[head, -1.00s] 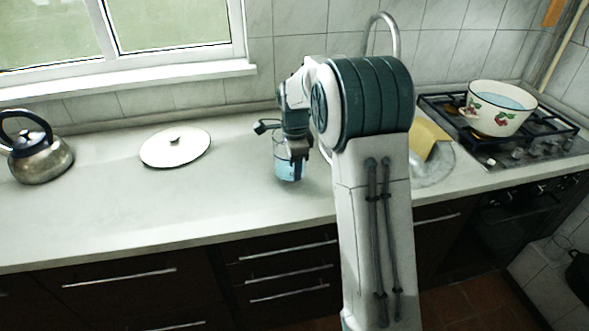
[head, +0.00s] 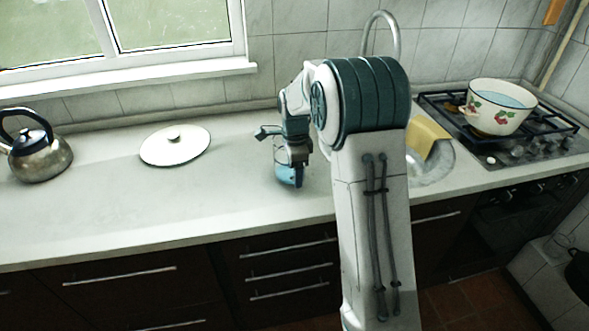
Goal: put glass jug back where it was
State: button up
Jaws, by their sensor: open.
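The glass jug (head: 284,175) stands on the pale countertop, left of my arm, with bluish contents showing low in it. My gripper (head: 292,167) is at the jug with its fingers pointing down, and one dark finger shows along the jug's right side. The gripper is open. Its other finger is hard to make out, and the gripper and wrist hide the upper part of the jug. I cannot tell whether a finger touches the glass.
A white lid (head: 175,147) lies left of the jug, and a steel kettle (head: 40,160) stands at the far left. A flowered enamel pot (head: 497,108) sits on the hob (head: 545,138) at the right. A yellow cloth (head: 426,137) is by the sink (head: 436,166). The left front countertop is clear.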

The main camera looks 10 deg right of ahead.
jog(key=r, duration=1.2)
jog(key=shift+s, duration=0.2)
jog(key=s+f+n+t, duration=0.2)
jog(key=s+n, duration=1.6)
jog(key=s, duration=1.2)
jog(key=shift+t, duration=0.4)
jog(key=shift+a+f, duration=0.1)
